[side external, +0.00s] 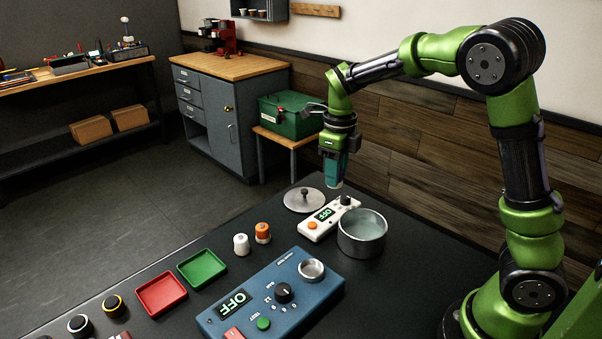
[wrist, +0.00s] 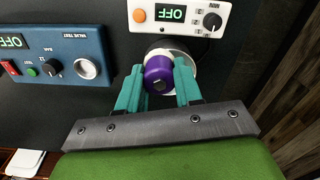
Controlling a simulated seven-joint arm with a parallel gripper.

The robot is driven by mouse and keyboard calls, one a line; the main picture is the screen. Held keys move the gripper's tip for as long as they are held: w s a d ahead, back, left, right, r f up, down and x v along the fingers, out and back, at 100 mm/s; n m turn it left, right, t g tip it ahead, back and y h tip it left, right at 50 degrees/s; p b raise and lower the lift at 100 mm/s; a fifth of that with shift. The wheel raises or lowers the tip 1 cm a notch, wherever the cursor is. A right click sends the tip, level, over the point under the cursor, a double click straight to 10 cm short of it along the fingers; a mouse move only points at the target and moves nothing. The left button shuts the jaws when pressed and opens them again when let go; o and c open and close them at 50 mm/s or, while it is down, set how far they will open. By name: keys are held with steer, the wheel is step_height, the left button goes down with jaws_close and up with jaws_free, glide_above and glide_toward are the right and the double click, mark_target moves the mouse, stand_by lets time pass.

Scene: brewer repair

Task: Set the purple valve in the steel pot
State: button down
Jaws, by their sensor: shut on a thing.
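My gripper (side external: 335,172) is shut on the purple valve (wrist: 158,75), which shows between its teal fingers in the wrist view. The valve has a purple cap and a pale body. In the side view only a pale end (side external: 335,185) shows below the fingers; the purple part is hidden there. The steel pot (side external: 362,247) stands open on the table, and its inside looks empty. The gripper is held above the table, higher than the pot's rim. In the wrist view the pot is mostly hidden behind the valve and fingers.
A white control box (side external: 318,224) reading OFF stands beside the pot, with a lid (side external: 304,200) behind it. A blue tester (side external: 254,315) with a round socket is in front. White and orange valves (side external: 241,244), a green tray (side external: 202,268) and a red tray (side external: 161,294) stand left.

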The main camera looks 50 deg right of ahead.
steer(key=s+d+f, duration=0.2)
steer(key=s+f, duration=0.5)
steer(key=shift+s+d+f+n, duration=0.2)
steer(key=shift+s+n, duration=0.05)
steer(key=shift+n, duration=0.15)
steer(key=shift+f, duration=0.25)
stand_by(1.3)
steer(key=shift+f, duration=1.45)
steer(key=shift+f, duration=0.3)
steer(key=shift+f, duration=0.9)
steer(key=shift+f, duration=0.3)
stand_by(0.4)
